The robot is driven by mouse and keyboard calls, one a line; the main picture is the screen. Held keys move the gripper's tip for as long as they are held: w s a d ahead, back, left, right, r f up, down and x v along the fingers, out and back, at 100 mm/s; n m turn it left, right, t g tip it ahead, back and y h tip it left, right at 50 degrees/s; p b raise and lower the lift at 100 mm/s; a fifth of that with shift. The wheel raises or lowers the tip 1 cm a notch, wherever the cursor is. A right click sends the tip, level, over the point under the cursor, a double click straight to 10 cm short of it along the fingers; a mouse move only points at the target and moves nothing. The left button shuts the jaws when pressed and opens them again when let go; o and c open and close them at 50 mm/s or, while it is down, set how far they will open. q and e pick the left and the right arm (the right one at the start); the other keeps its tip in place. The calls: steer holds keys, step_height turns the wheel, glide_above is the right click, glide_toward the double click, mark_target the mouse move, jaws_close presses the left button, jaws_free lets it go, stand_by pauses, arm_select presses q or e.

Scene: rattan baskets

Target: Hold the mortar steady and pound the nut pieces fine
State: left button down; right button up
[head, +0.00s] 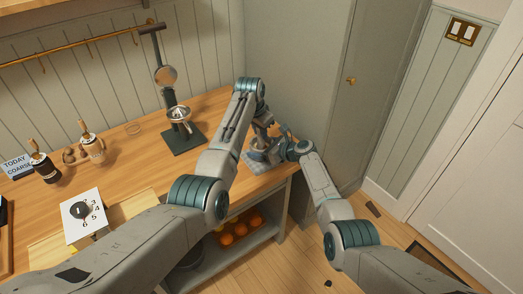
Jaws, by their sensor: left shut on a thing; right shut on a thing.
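The grey mortar (258,146) stands on a blue-grey cloth (253,158) near the right end of the wooden counter. My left arm reaches over the counter, and its gripper (262,130) points down close at the mortar. My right arm comes in from the lower right, and its gripper (283,137) is at the mortar's right side. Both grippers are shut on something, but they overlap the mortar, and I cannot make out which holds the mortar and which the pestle. The pestle is not clearly visible. The nut pieces inside the mortar are hidden.
A dark stand with a small metal cup (178,114) stands left of the mortar. Oranges (240,227) lie on the shelf below. A cabinet (330,85) rises close behind on the right.

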arm_select(q)
steer(key=shift+f, duration=0.2)
steer(key=shift+r, duration=0.1)
steer(key=shift+r, duration=1.3)
steer(key=shift+f, duration=0.15)
steer(key=shift+f, duration=1.25)
steer(key=shift+r, duration=0.1)
steer(key=shift+r, duration=4.8)
